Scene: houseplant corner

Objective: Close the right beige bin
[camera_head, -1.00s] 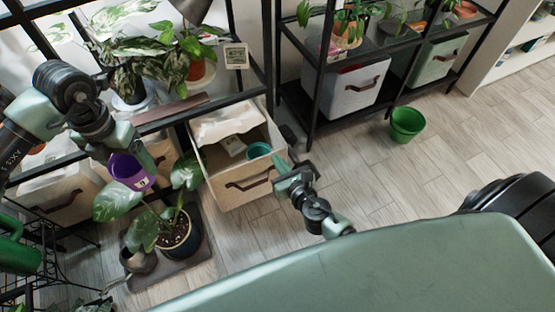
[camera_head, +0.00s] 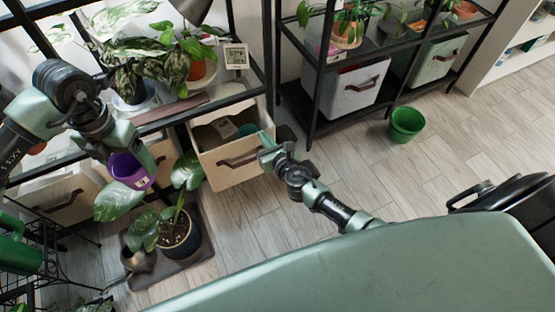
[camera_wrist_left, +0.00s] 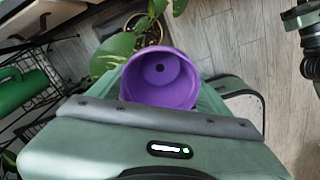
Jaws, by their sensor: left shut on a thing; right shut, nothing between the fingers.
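The right beige bin (camera_head: 232,168) is partly pulled out from under the left rack, with a brown handle on its front. Its open top shows a small box and a teal item inside. My right gripper (camera_head: 268,149) is shut and empty, at the bin's front right corner; whether it touches the front cannot be told. My left gripper (camera_head: 121,152) is shut on a purple pot (camera_head: 132,170), held above the floor left of the bin. The pot also shows, open end facing the camera, in the left wrist view (camera_wrist_left: 160,78).
A potted plant (camera_head: 180,240) stands on a dark mat (camera_head: 195,262) in front of the bin, beside a metal can (camera_head: 137,262). Another beige bin (camera_head: 62,200) sits at left. A green pot (camera_head: 406,123) stands on the floor at right. The middle floor is clear.

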